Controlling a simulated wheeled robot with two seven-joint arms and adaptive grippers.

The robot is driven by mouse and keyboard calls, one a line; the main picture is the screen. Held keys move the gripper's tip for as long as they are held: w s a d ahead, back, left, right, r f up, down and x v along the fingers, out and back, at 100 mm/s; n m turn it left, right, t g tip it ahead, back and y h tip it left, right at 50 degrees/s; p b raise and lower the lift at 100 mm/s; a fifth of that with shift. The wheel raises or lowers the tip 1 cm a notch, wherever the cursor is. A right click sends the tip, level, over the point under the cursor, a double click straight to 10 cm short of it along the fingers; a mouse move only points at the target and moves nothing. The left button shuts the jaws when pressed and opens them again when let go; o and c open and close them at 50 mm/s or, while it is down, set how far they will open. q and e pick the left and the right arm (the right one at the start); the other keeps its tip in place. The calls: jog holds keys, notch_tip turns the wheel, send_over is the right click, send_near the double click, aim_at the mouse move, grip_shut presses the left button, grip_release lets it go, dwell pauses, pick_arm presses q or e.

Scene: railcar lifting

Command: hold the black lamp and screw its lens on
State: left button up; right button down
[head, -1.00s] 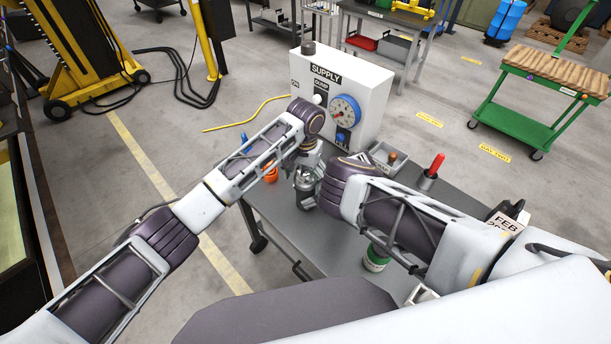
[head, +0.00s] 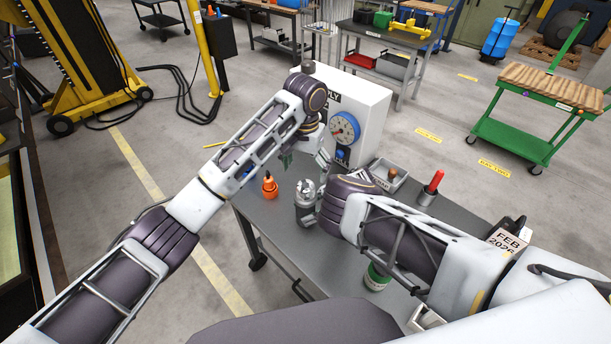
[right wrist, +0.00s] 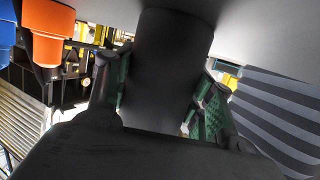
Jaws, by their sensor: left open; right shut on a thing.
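The black lamp (head: 305,205) stands upright at the table's near middle, a dark cylinder with a light grey metallic top. I cannot tell whether that top is the lens or how it is seated. My right gripper (head: 311,217) reaches in from the right and is shut on the lamp's body. In the right wrist view the dark cylinder (right wrist: 170,65) sits between the green-padded fingers of this gripper (right wrist: 163,100). My left gripper (head: 304,159) is open above and behind the lamp, apart from it, with nothing visible between its fingers.
An orange bottle (head: 270,187) stands left of the lamp. A white supply box (head: 371,118) with a blue dial stands behind. A grey tray (head: 388,177), a red-handled tool (head: 434,184), a green-and-white container (head: 376,277) and a calendar (head: 508,237) are to the right.

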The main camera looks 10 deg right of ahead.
dwell(0.4)
jog(key=c, duration=0.5)
grip_release()
jog(key=shift+d, duration=0.15)
jog(key=shift+v, duration=3.65)
jog(key=shift+w+r, duration=0.1)
jog(key=shift+w, duration=0.05)
